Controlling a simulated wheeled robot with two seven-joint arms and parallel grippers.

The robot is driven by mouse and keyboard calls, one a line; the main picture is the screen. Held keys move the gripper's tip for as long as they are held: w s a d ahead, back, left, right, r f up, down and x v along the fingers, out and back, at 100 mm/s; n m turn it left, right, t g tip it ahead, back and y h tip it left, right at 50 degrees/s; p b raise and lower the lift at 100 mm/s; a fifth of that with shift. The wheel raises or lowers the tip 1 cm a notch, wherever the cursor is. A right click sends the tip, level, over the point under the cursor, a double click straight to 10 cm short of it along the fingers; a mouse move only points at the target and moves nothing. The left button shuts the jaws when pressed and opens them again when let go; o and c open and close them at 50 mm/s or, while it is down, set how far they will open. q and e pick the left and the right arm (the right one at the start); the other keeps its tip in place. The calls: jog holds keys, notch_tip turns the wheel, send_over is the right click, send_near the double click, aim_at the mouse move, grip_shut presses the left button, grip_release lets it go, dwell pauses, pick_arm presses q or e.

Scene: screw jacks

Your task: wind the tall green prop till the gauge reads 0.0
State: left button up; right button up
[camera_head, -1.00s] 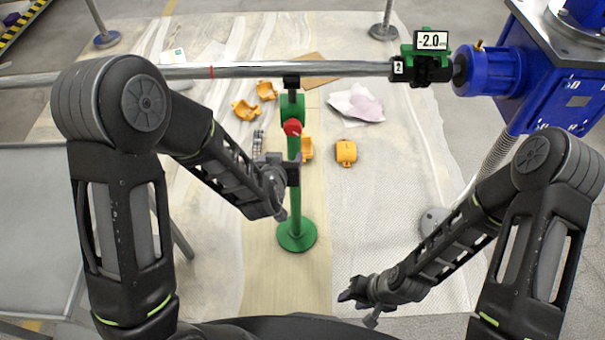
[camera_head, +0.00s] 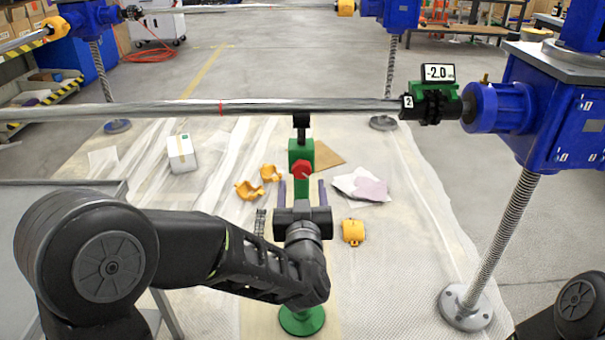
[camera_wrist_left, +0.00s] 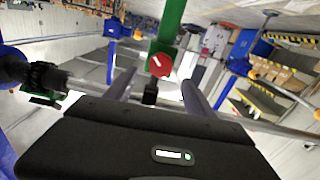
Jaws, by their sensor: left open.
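The tall green prop (camera_head: 301,155) stands upright under the horizontal steel bar (camera_head: 250,107). Its black top is at the bar, and its round green foot (camera_head: 302,320) is on the floor sheeting. A red knob (camera_head: 302,169) sits on its upper body and also shows in the left wrist view (camera_wrist_left: 159,65). The gauge (camera_head: 440,73) on a green clamp at the bar's right reads -2.0. My left gripper (camera_head: 302,190) is open, its fingers apart, one on each side of the prop's line near the knob. My left wrist hides the prop's middle. My right gripper is out of view.
Blue jack housings (camera_head: 555,105) with threaded posts stand at right and back. Several orange clamps (camera_head: 353,232), a white box (camera_head: 181,153) and crumpled sheets (camera_head: 360,186) lie on the sheeting. A grey table (camera_head: 60,220) is at left.

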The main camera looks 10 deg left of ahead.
aim_at(302, 171)
pick_arm(q)
jog(key=b+x, duration=0.1)
jog(key=x, duration=0.5)
jog(key=shift+w+f, duration=0.15)
jog(key=shift+w, duration=0.1)
jog(key=shift+w+a+b, duration=0.2)
jog(key=shift+w+b, duration=0.1)
jog(key=shift+w, duration=0.3)
jog(key=c, duration=1.4)
